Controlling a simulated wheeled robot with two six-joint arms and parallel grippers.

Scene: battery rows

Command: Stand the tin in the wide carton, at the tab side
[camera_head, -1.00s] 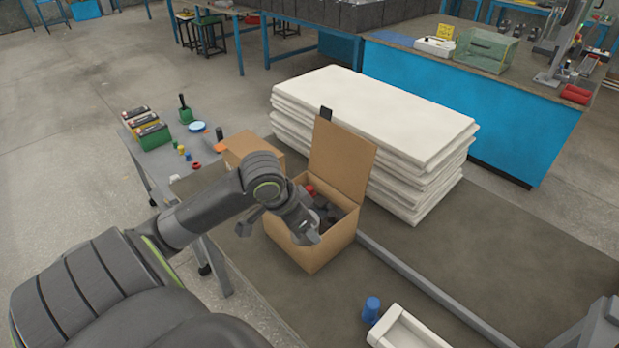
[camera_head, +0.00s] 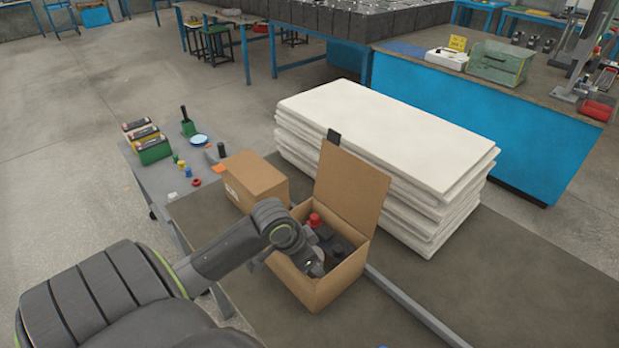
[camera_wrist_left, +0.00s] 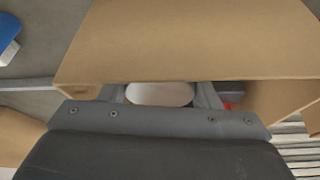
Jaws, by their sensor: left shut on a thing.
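The open cardboard carton (camera_head: 315,292) stands on the dark bench mat with its lid (camera_head: 350,188) raised at the back. Inside are dark blocks and a red-topped thing (camera_head: 315,220). My left gripper (camera_head: 314,268) is at the carton's front part, its tips partly hidden by the wrist. In the left wrist view, my left gripper (camera_wrist_left: 160,97) is shut on a pale round-topped thing, seemingly the tin (camera_wrist_left: 158,93). Its lower part is hidden, so I cannot tell whether it touches the carton floor. My right gripper is out of view.
A closed brown box (camera_head: 255,178) stands left of the carton. A stack of white sheets (camera_head: 390,140) stands close behind the raised lid. A grey side table (camera_head: 170,176) holds batteries and small parts. The mat to the right is mostly clear.

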